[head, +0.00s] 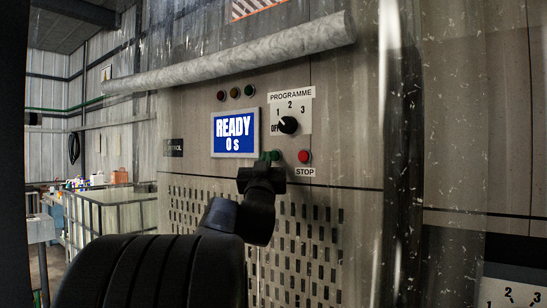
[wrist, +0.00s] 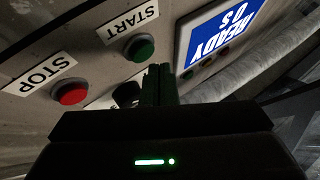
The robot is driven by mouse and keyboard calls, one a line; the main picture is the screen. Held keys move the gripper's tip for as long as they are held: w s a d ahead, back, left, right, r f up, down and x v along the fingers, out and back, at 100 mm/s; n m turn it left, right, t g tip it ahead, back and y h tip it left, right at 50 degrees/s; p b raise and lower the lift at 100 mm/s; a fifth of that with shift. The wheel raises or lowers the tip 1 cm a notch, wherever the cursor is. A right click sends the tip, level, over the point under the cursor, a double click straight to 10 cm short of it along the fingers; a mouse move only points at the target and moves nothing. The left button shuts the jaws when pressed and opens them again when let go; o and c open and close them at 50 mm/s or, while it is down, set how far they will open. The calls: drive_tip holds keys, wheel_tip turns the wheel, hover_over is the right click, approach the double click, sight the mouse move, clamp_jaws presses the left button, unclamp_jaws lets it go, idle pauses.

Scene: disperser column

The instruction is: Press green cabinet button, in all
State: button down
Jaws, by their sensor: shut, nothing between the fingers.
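The green button (wrist: 140,48) sits beside a START label (wrist: 128,24) on the cabinet panel, seen upside down in the wrist view. My gripper (wrist: 159,70) is shut and empty, its dark fingertips pointing at the panel just beside the green button in the picture. I cannot tell whether they touch the panel. In the head view my gripper (head: 264,158) is in front of the panel, below the display, and it hides the START label and part of the button's area. The display (head: 235,133) reads READY 0 s.
A red STOP button (head: 304,157) is just right of my gripper. A PROGRAMME knob (head: 288,125) is above it, pointing to the left. A grey horizontal bar (head: 235,57) runs across the cabinet above the panel. A perforated grille (head: 300,235) lies below.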

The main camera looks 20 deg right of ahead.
idle(0.8)
drive_tip(key=shift+w+d+b, duration=0.3)
drive_tip(key=shift+d, duration=0.05)
drive_tip(key=shift+w+d, duration=0.3)
drive_tip(key=shift+d, duration=0.1)
idle(0.8)
drive_tip(key=shift+s+a, duration=0.1)
drive_tip(key=shift+a, duration=0.05)
drive_tip(key=shift+s+a+b, duration=0.35)
drive_tip(key=shift+s+a, duration=0.15)
drive_tip(key=shift+a, duration=0.1)
drive_tip(key=s+a, duration=0.1)
drive_tip(key=a, duration=0.1)
drive_tip(key=s+a, duration=0.2)
idle(0.7)
drive_tip(key=shift+d, duration=0.15)
idle(0.3)
